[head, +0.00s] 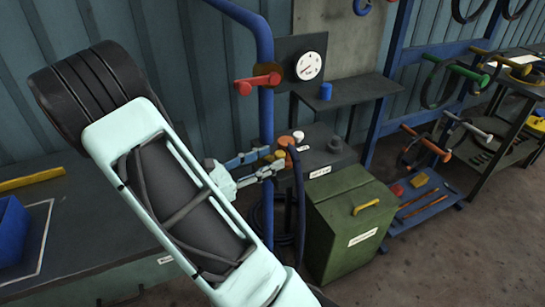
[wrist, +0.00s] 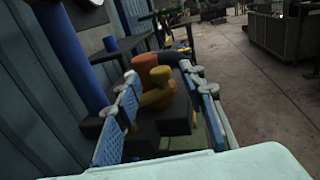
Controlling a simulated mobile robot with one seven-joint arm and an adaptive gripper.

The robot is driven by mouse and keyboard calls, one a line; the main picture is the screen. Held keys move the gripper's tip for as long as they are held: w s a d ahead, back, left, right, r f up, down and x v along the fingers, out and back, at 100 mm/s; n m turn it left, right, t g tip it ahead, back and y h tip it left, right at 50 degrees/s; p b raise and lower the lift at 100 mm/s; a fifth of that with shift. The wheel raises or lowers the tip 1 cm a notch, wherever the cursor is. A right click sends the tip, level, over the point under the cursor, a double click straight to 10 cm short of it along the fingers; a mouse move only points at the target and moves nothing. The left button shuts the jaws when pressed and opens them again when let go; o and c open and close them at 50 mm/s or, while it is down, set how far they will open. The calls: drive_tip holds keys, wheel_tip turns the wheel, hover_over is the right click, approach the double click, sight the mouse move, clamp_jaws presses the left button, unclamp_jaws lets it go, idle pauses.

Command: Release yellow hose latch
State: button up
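A yellow latch (wrist: 157,98) with a rounded end sits against an orange cylindrical fitting (wrist: 152,70) in the wrist view. In the head view, the orange fitting (head: 283,142) stands beside the blue pipe, and the small yellow latch (head: 277,156) is partly hidden by my fingers. My gripper (head: 268,164) reaches it from the left. In the wrist view my gripper (wrist: 168,108) is open, with the latch showing between its two fingers. The left finger looks close to the latch; I cannot tell whether they touch.
A tall blue pipe (head: 266,110) with a red valve handle (head: 257,82) rises beside my gripper. A green box (head: 345,236) with a yellow handle stands at lower right. A black hose (wrist: 177,57) bends away from the fitting. Open floor (head: 440,255) lies at right.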

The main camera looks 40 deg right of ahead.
drive_tip(key=shift+d, duration=0.9)
drive_tip(key=shift+c, duration=0.3)
clamp_jaws()
